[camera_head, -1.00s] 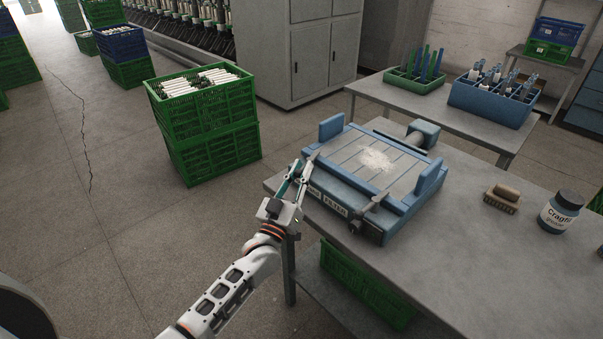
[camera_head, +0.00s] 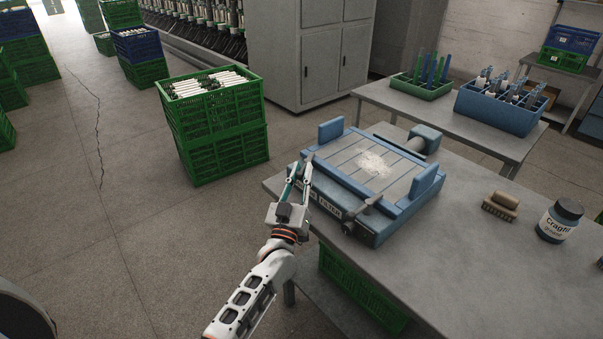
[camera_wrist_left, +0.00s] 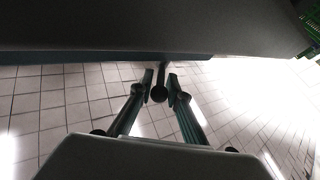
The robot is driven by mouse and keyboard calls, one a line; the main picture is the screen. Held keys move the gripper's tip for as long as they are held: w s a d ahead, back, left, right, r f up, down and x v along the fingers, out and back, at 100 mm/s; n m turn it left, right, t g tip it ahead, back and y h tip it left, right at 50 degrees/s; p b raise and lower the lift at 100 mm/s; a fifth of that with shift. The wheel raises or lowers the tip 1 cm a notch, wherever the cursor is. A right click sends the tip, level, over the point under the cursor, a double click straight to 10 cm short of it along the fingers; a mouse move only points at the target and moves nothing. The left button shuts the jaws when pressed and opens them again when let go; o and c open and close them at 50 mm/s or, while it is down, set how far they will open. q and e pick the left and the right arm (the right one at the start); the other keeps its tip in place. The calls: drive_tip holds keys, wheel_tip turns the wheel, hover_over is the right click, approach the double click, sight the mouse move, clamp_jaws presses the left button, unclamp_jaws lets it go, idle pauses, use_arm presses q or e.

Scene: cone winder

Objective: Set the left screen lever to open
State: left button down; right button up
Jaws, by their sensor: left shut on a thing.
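The blue filter unit (camera_head: 385,215) stands on the grey table, with a pale screen carrying white lint on top. My left gripper (camera_head: 300,177) is at its near left corner, partly covering the front label. In the left wrist view, the left screen lever (camera_wrist_left: 159,93) shows as a dark round knob on a short stem between the fingertips. The left gripper is shut on it there. In the head view the fingers hide most of this lever. A second lever (camera_head: 372,202), grey, sits at the right of the unit's front. My right gripper is not in view.
A brush (camera_head: 500,205) and a labelled jar (camera_head: 560,221) stand on the table (camera_head: 455,240) at the right. Stacked green crates (camera_head: 222,152) stand on the floor at the left. A green crate (camera_head: 358,290) is under the table. The table's near right part is clear.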

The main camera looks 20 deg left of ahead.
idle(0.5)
use_arm(q)
drive_tip(key=c, duration=1.9)
unclamp_jaws()
drive_tip(key=v, duration=1.2)
drive_tip(key=shift+d, duration=0.1)
